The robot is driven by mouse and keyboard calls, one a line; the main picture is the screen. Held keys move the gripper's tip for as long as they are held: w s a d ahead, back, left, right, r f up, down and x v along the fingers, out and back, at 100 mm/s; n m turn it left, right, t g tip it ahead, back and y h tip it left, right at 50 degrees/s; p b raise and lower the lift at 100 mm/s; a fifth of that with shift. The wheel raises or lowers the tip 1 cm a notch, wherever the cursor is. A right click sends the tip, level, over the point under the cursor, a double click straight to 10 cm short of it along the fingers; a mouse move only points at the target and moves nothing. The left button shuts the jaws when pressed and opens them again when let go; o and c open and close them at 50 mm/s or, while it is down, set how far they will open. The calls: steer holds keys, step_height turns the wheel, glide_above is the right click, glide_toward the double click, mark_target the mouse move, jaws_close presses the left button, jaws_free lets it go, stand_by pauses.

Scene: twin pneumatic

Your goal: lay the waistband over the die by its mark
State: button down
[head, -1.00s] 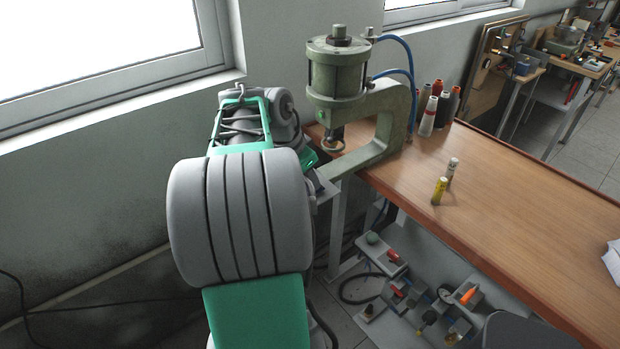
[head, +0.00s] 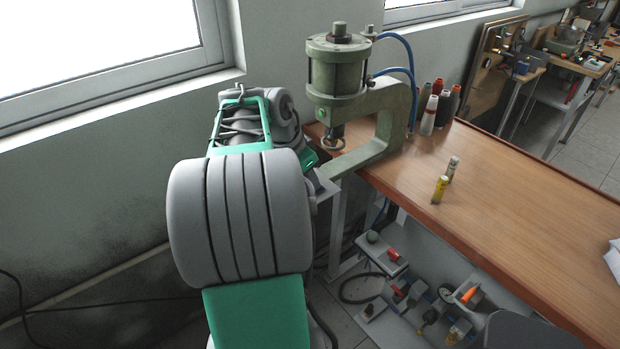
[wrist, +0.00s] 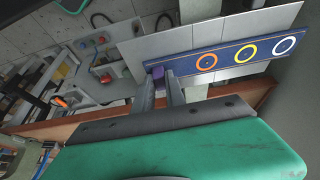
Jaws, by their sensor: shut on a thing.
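In the wrist view my gripper (wrist: 160,80) has its two dark fingers closed at the left end of a dark blue strip, which I take for the waistband (wrist: 228,57). The strip carries an orange, a yellow and a white ring and lies across or just above a grey plate (wrist: 130,55); I cannot tell if they touch. A small purple piece shows between the fingertips. In the head view a green pneumatic press (head: 338,75) stands at the table's far left corner. My arm hides the gripper and strip there. I cannot make out the die.
The wooden table (head: 520,200) extends right, mostly clear. A yellow tube (head: 439,189) and a pale tube (head: 452,169) stand on it. A shelf with fittings (head: 430,310) is below.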

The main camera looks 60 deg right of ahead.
steer(key=c, duration=1.3)
jaws_free()
